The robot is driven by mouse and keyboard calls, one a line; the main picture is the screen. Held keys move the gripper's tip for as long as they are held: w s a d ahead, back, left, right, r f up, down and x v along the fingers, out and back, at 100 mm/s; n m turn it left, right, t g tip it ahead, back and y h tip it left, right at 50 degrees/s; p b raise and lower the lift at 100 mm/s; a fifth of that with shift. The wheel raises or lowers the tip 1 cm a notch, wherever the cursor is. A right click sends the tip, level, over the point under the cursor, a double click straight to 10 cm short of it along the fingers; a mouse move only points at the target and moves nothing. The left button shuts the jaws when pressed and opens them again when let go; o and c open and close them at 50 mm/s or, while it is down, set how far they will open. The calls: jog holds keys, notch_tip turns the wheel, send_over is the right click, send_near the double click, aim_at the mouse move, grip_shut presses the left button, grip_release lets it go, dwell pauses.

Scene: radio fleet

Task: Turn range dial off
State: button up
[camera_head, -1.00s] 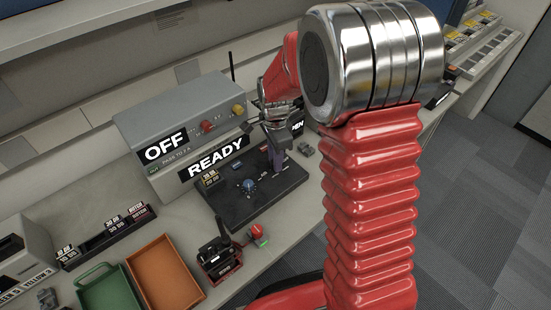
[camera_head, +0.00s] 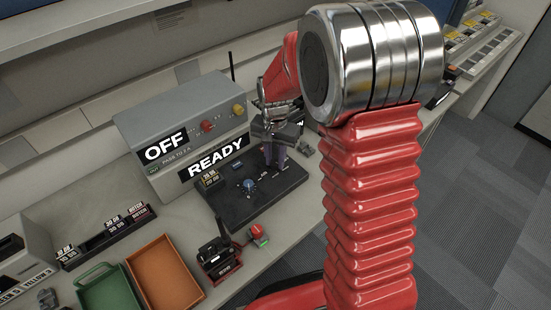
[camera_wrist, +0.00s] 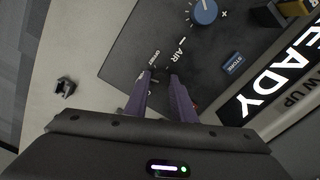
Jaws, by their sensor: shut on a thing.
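My gripper (camera_head: 274,163) points down at the right part of the black control panel (camera_head: 236,207), in front of the grey box. In the wrist view the two purple fingertips (camera_wrist: 161,75) are close together at the panel face, beside white lettering. They are shut on a small dark part, which I take to be the range dial; the fingers mostly hide it and its pointer cannot be read. A blue knob (camera_head: 249,185) with plus and minus marks stands clear of the fingers; it also shows in the wrist view (camera_wrist: 205,11).
The grey box (camera_head: 178,115) shows signs OFF (camera_head: 166,147) and READY (camera_head: 215,158), with red and yellow buttons. A black device (camera_head: 217,258), an orange tray (camera_head: 195,297) and a green tray (camera_head: 84,303) stand to the left. A small dark item (camera_wrist: 65,87) lies beside the panel.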

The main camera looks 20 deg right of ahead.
aim_at(275, 161)
jog(key=n, duration=0.7)
jog(key=shift+w+r, duration=0.1)
jog(key=shift+w, duration=0.05)
jog(key=n, duration=0.4)
jog(key=shift+n, duration=1.8)
jog(key=o, duration=1.1)
jog(key=shift+c, duration=0.2)
notch_tip(275, 161, up, 14)
jog(key=shift+f, duration=0.2)
